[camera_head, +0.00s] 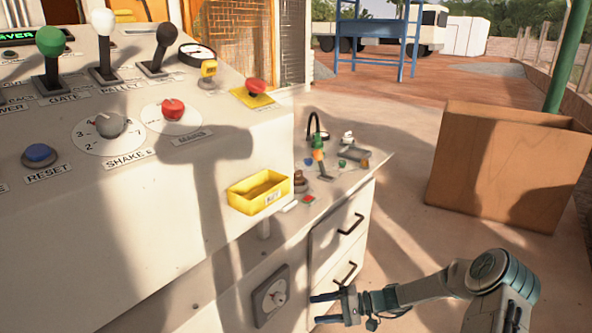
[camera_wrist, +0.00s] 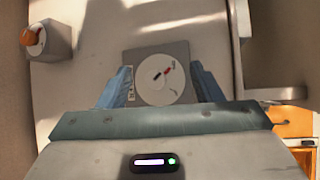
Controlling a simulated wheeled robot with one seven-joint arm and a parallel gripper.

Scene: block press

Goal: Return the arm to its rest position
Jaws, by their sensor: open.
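My gripper (camera_head: 325,308) is at the lower right in the head view, low in front of the cabinet and to the right of the grey dial box. Its two blue fingers are apart with nothing between them. In the wrist view my gripper (camera_wrist: 163,88) also shows open, with the grey plate and round white dial (camera_wrist: 163,79) seen beyond and between the fingers. My arm stretches left from the lower right corner of the head view. The grey dial box (camera_head: 271,296) is fixed to the panel's front face.
The control panel (camera_head: 230,150) with levers and knobs fills the left. A yellow bin (camera_head: 259,192) sits at its edge. The drawer cabinet (camera_head: 340,232) carries small items on top. A large brown box (camera_head: 495,165) stands at right. The floor between cabinet and box is clear.

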